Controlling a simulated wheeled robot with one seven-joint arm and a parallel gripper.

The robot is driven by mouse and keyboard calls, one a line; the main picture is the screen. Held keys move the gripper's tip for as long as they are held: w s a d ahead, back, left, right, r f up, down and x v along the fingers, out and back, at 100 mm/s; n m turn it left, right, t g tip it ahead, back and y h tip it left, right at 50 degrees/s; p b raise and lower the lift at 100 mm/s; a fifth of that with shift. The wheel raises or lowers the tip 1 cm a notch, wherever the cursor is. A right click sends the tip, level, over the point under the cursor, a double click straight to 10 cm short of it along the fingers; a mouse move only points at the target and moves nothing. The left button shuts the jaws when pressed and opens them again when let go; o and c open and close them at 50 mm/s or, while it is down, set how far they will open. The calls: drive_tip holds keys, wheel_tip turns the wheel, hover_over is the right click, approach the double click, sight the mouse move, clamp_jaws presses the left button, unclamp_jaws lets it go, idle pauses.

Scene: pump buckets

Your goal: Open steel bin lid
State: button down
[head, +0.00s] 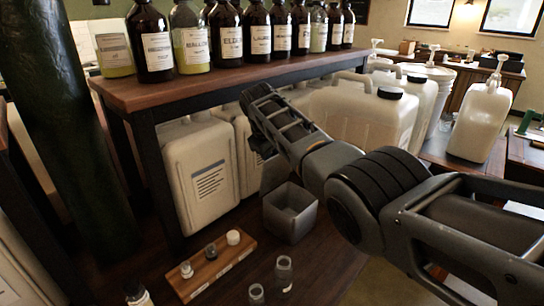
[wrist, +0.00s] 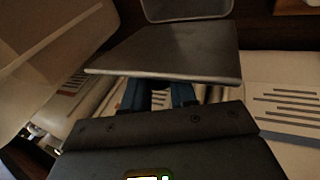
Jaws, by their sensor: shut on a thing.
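The steel bin (head: 291,212) is a small grey square box on the dark wooden surface, with its top open toward the head view. Its rim (wrist: 188,18) shows at the top of the wrist view. The steel bin lid (wrist: 170,50) is a flat grey plate, tilted up at the bin's back side; a grey part of it (head: 273,174) shows in the head view. My gripper (wrist: 157,97) is shut on the lid, its blue-grey fingers reaching to the plate's near edge. The plate hides the fingertips and the exact grip.
Large white jugs (head: 200,175) stand close behind the bin, under a wooden shelf (head: 215,83) with brown bottles. A small wooden tray (head: 212,268) with little jars lies left of the bin. Glass vials (head: 284,272) stand in front. A dark green column (head: 65,120) is at left.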

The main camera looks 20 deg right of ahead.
drive_tip(key=shift+f, duration=0.1)
drive_tip(key=c, duration=1)
unclamp_jaws()
drive_tip(key=v, duration=0.7)
drive_tip(key=shift+r, duration=0.35)
drive_tip(key=shift+s+a, duration=0.1)
drive_tip(key=shift+a, duration=0.05)
